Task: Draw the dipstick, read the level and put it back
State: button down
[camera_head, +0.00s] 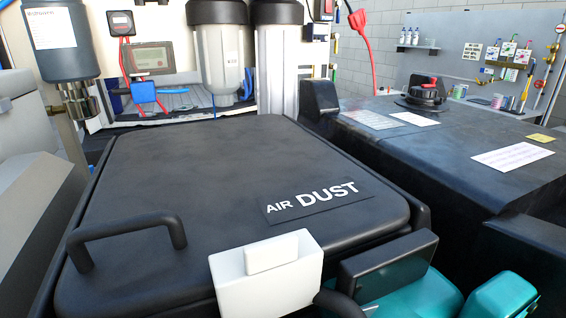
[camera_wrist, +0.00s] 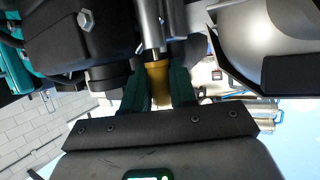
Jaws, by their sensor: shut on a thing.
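In the wrist view, the two dark green fingers of my gripper (camera_wrist: 159,88) are shut on a yellow cylindrical grip (camera_wrist: 157,76), which looks like the dipstick's handle. A bright metal rod or tube (camera_wrist: 152,25) runs in line with the grip, from its end to the upper picture edge. I cannot tell how much of it is dipstick and how much is tube. No level marks show. In the head view I make out neither the yellow grip nor my fingertips.
A black lid (camera_head: 230,180) labelled "AIR DUST" with a handle (camera_head: 125,228) fills the head view. A dark cylinder (camera_head: 60,40) stands left, filter housings (camera_head: 222,50) behind, a black cabinet (camera_head: 440,150) right. In the wrist view, black parts (camera_wrist: 85,35) and a silver housing (camera_wrist: 245,45) crowd the rod.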

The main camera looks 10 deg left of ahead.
jog(key=shift+f+b, duration=0.35)
jog(key=shift+f, duration=0.2)
jog(key=c, duration=0.8)
grip_release()
jog(key=v, duration=1)
jog(key=shift+s+a+r, duration=0.15)
jog(key=shift+s, duration=0.3)
